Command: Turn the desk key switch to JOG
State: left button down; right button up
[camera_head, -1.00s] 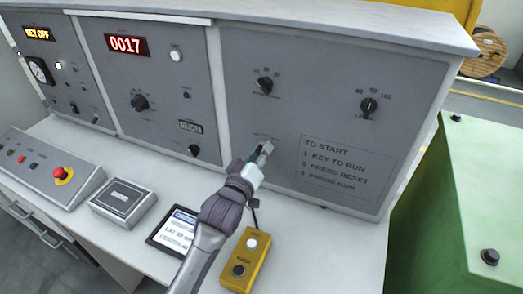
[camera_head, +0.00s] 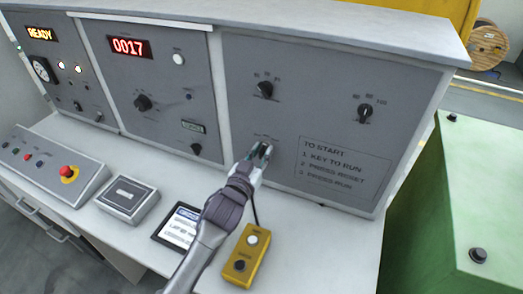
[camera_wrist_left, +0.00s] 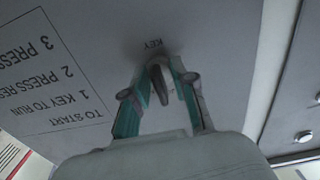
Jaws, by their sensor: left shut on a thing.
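The desk key switch (camera_wrist_left: 160,88) shows in the left wrist view as a dark key handle on the grey panel, beneath the printed word KEY. My left gripper (camera_head: 262,151) reaches up to the lower left of the right-hand panel (camera_head: 310,103) in the head view. In the left wrist view its teal-lined fingers (camera_wrist_left: 157,76) stand on both sides of the key handle and are shut on it. The head view mostly hides the key behind the fingers. The display (camera_head: 40,34) at the far left reads READY. I cannot read the switch's position marks. My right gripper is not in view.
A start instruction plate (camera_head: 338,168) is right of the gripper. Two black knobs (camera_head: 265,89) (camera_head: 365,111) are above it. A yellow button box (camera_head: 247,256), a tablet (camera_head: 181,226) and a grey box (camera_head: 127,199) stand on the desk below. A green cabinet (camera_head: 470,200) is at right.

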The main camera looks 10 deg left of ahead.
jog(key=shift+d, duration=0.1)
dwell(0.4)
pick_arm(q)
jog(key=c, duration=1.3)
grip_release()
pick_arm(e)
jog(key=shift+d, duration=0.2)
pick_arm(q)
jog(key=s, duration=0.4)
jog(key=s+a, duration=0.1)
jog(key=s, duration=0.2)
jog(key=s+a, duration=0.1)
jog(key=s, duration=0.3)
jog(key=shift+s+a, duration=0.15)
jog(key=shift+s, duration=0.2)
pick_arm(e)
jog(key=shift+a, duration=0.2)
